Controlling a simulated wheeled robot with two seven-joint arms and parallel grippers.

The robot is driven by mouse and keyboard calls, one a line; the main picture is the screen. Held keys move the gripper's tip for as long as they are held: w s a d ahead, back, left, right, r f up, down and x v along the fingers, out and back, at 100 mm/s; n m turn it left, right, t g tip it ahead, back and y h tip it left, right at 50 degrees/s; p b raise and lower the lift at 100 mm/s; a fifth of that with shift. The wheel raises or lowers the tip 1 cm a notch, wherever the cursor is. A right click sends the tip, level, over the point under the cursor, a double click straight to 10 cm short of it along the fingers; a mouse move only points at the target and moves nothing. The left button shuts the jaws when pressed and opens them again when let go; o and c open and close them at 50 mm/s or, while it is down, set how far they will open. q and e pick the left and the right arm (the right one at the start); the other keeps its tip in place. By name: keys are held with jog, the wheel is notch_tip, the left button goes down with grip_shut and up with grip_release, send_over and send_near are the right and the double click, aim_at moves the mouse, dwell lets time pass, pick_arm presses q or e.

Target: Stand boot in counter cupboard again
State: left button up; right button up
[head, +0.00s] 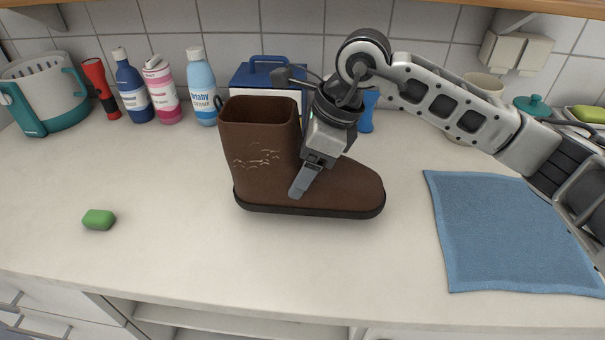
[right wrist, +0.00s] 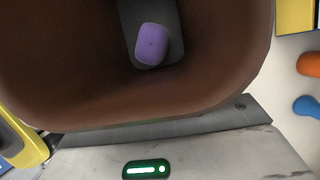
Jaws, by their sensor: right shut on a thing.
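The brown boot (head: 262,150) is upright at the middle of the counter, toe to the right, its dark sole level and at or very near the top. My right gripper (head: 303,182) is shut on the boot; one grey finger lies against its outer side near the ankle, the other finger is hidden. The right wrist view looks down into the boot's brown shaft (right wrist: 60,75), with a purple rounded thing (right wrist: 152,44) inside on a dark base. The open cupboard (head: 220,318) below the counter shows a pale shelf at the bottom edge. My left gripper is out of view.
A green soap-like block (head: 98,219) lies left on the counter (head: 170,240). A blue cloth (head: 515,230) lies right. Bottles (head: 160,95), a red torch (head: 100,88), a basket (head: 48,90) and a blue box (head: 268,75) stand behind. The counter in front of the boot is clear.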

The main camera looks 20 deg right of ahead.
jog(key=shift+w+f, duration=0.15)
jog(key=shift+f, duration=0.75)
jog(key=shift+w+f, duration=0.1)
jog(key=shift+f, duration=0.75)
jog(key=shift+f, duration=0.15)
jog(key=o, duration=1.3)
jog(key=shift+c, duration=0.2)
